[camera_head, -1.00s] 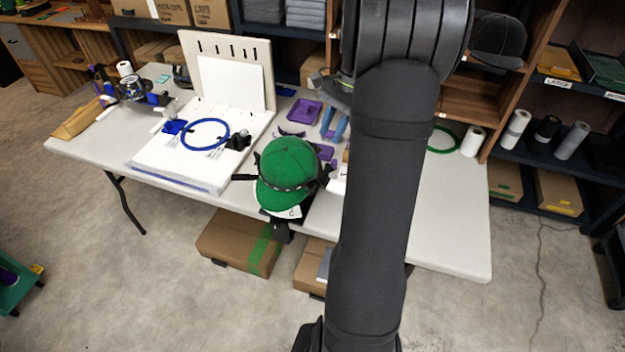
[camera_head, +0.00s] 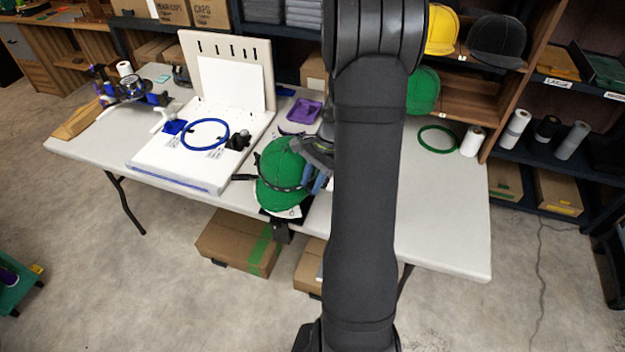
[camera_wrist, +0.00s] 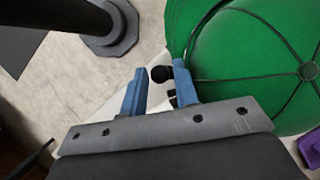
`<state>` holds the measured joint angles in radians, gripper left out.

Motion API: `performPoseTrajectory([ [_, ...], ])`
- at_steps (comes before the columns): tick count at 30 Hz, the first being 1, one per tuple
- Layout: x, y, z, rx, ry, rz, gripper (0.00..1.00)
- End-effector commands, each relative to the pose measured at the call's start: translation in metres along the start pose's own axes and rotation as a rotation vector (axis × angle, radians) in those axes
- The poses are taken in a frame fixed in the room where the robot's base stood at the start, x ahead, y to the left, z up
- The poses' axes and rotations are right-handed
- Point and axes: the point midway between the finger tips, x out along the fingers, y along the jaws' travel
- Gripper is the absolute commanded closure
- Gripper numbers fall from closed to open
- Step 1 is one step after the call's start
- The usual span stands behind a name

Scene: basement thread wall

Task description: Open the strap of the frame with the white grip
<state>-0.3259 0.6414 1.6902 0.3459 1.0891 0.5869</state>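A green cap (camera_head: 280,165) sits at the front edge of the table on a dark holder, with a black strap (camera_head: 284,189) around it just above the brim. My gripper (camera_head: 319,182) is at the right side of the cap. In the wrist view the two blue fingers of my gripper (camera_wrist: 160,88) are apart, and the green cap (camera_wrist: 245,65) fills the right. A small black knob (camera_wrist: 162,73) shows between the fingertips; I cannot tell whether they touch it. A white grip-like piece (camera_head: 163,113) lies at the table's left; I cannot tell whether it belongs to a frame.
A green ring (camera_head: 437,139) and white roll (camera_head: 472,142) are at the right. My arm hides part of the table; its right front is clear.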

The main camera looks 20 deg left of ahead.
Motion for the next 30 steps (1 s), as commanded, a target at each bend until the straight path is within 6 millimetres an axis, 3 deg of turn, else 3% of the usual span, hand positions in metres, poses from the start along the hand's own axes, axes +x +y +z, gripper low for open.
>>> performPoseTrajectory([
  [5, 0.0, 0.0, 0.0, 0.0, 0.0, 0.0, 0.72],
  [10, 0.0, 0.0, 0.0, 0.0, 0.0, 0.0, 1.0],
  [22, 0.004, 0.002, 0.007, 0.032, -0.003, -0.018, 1.0],
  [30, 0.022, 0.005, 0.036, 0.165, -0.009, -0.098, 1.0],
])
